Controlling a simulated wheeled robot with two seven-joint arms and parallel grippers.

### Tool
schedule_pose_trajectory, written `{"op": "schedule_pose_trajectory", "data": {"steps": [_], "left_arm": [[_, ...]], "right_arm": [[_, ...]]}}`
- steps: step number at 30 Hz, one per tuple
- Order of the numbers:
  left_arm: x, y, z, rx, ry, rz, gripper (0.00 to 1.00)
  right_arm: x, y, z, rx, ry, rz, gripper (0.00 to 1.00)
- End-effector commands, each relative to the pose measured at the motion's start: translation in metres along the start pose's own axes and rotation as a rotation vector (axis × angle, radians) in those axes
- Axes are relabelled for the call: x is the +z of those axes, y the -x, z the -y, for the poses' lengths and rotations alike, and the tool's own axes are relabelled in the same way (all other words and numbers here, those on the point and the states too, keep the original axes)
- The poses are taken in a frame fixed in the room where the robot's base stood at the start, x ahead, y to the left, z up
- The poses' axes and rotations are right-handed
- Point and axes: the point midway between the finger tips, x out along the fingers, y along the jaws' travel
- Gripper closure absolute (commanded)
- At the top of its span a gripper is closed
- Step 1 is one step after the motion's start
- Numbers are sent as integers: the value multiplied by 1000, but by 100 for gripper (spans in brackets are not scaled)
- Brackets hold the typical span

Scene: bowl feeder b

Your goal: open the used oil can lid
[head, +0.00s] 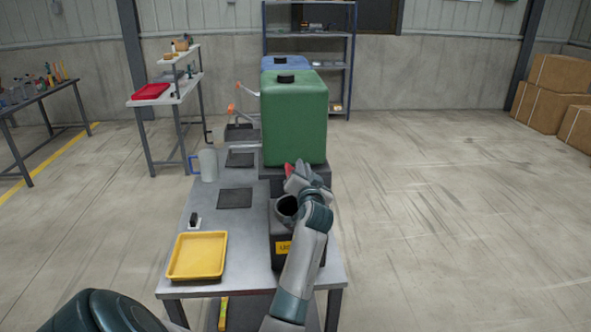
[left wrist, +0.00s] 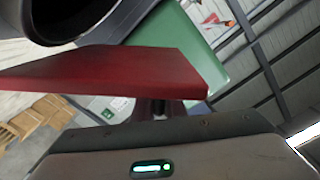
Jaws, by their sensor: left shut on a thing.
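The used oil can (head: 283,262) is a dark box with a yellow label at the near right of the table. Its dark round mouth (head: 286,206) shows uncovered on top, and a black rim (left wrist: 85,35) fills the upper left of the left wrist view. The red lid (head: 288,169) shows as a small patch behind the mouth. It is a red slab (left wrist: 110,76) in the left wrist view, beside the rim. My left gripper (head: 292,176) is shut on the lid; the contact is mostly hidden. My arm covers the can's right side. My right gripper is out of view.
A green tank (head: 294,120) stands right behind my left gripper, with a blue tank (head: 284,63) beyond. A yellow tray (head: 198,256), a grey jug (head: 208,165) and dark mats (head: 235,199) occupy the table's left. The floor at right is clear.

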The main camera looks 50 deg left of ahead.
Motion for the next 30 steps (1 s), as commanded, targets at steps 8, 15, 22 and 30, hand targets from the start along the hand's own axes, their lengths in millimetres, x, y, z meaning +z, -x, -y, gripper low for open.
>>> {"op": "schedule_pose_trajectory", "data": {"steps": [8, 15, 22, 30], "left_arm": [[-30, 0, -22, 3, -260, -2, 100], [-45, 0, -47, 3, -488, 0, 100], [-55, 0, -72, 2, -702, 1, 100], [-59, 0, -96, 1, -893, 3, 100]], "right_arm": [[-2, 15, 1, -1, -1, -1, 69], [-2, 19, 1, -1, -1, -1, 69], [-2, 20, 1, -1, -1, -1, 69], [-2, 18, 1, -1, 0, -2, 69]]}}
